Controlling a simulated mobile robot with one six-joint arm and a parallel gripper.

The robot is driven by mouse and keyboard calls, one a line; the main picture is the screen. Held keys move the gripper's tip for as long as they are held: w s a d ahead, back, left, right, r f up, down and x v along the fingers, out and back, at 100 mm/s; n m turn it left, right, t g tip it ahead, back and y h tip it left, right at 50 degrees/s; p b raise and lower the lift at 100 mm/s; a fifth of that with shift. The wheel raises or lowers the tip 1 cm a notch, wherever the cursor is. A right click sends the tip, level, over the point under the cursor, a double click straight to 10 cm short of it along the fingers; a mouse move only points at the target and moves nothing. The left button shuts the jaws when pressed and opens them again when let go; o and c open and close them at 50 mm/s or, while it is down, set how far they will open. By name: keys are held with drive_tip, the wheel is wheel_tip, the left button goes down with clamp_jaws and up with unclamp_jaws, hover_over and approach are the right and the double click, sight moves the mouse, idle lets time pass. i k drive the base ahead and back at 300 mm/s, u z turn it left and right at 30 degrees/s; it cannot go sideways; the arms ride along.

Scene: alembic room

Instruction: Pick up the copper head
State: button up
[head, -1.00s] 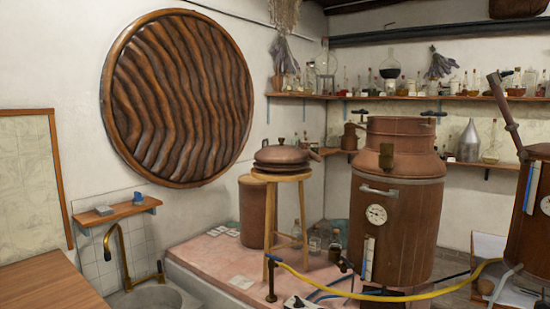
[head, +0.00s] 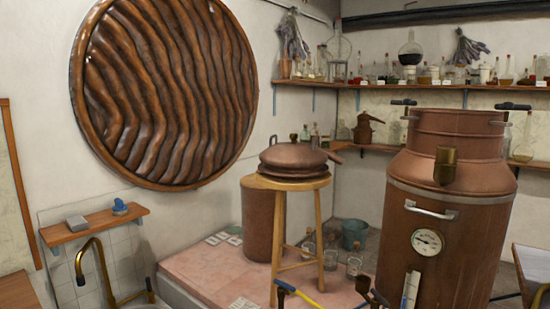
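The copper head (head: 292,157) is a low, rounded copper lid with a small knob on top and a short spout pointing right. It rests on a wooden stool (head: 294,184) in the middle of the head view, with what looks like a flat copper rim beneath it. The stool stands at the front of a pink tiled platform. My gripper is not in view.
A large copper still (head: 450,200) with a gauge stands close on the right. A copper drum (head: 259,220) is behind the stool. Glass jars (head: 330,260) sit on the floor right of the stool. A sink tap (head: 95,262) and small shelf (head: 95,225) are at left.

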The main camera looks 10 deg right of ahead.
sight(293, 160)
drive_tip(key=u, duration=0.5)
drive_tip(key=i, duration=0.6)
drive_tip(key=u, duration=0.85)
drive_tip(key=i, duration=0.6)
drive_tip(key=u, duration=0.35)
